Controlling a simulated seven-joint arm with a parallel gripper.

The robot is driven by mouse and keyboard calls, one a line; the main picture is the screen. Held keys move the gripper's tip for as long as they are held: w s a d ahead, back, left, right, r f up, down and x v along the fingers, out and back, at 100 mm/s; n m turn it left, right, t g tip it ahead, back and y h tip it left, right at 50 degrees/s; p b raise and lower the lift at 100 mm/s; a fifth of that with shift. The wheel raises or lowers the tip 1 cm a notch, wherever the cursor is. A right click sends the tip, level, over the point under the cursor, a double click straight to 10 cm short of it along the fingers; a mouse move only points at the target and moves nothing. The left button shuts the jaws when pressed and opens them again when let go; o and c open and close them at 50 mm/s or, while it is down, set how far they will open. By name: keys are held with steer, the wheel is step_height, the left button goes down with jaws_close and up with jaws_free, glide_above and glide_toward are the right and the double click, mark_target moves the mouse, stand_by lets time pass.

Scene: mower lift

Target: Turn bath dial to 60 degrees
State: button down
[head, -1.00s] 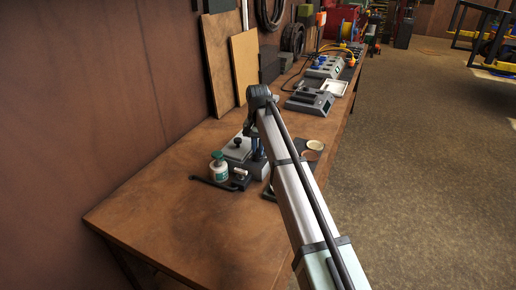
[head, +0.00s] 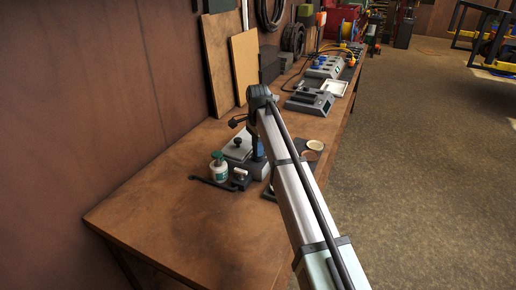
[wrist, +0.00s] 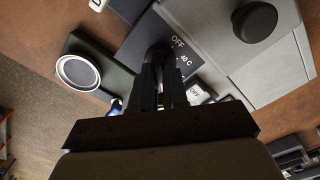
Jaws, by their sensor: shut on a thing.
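The bath is a grey box with a lidded top (head: 238,150) on the workbench, partly behind my arm in the head view. In the wrist view its grey lid (wrist: 225,25) has a round black knob, and its dark panel carries the marks "OFF" and "40 C". The black bath dial (wrist: 158,52) is on this panel, mostly covered by my fingers. My gripper (wrist: 160,62) is shut on the dial. The mark under the dial's pointer is hidden, so its setting cannot be read. A switch marked "OFF" (wrist: 197,93) is just right of my fingers.
A white bottle with a green cap (head: 218,168) and a dark curved tool (head: 211,184) are left of the bath. A dark tray with round dishes (head: 313,146) is to its right. Grey devices (head: 309,101) stand farther back. The bench's near left is clear.

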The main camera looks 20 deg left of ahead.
steer(key=shift+m, duration=0.7)
steer(key=shift+w, duration=0.1)
steer(key=c, duration=1.1)
jaws_free()
steer(key=shift+c, duration=0.2)
steer(key=shift+r, duration=0.1)
step_height(320, 180, up, 14)
steer(key=shift+f, duration=0.25)
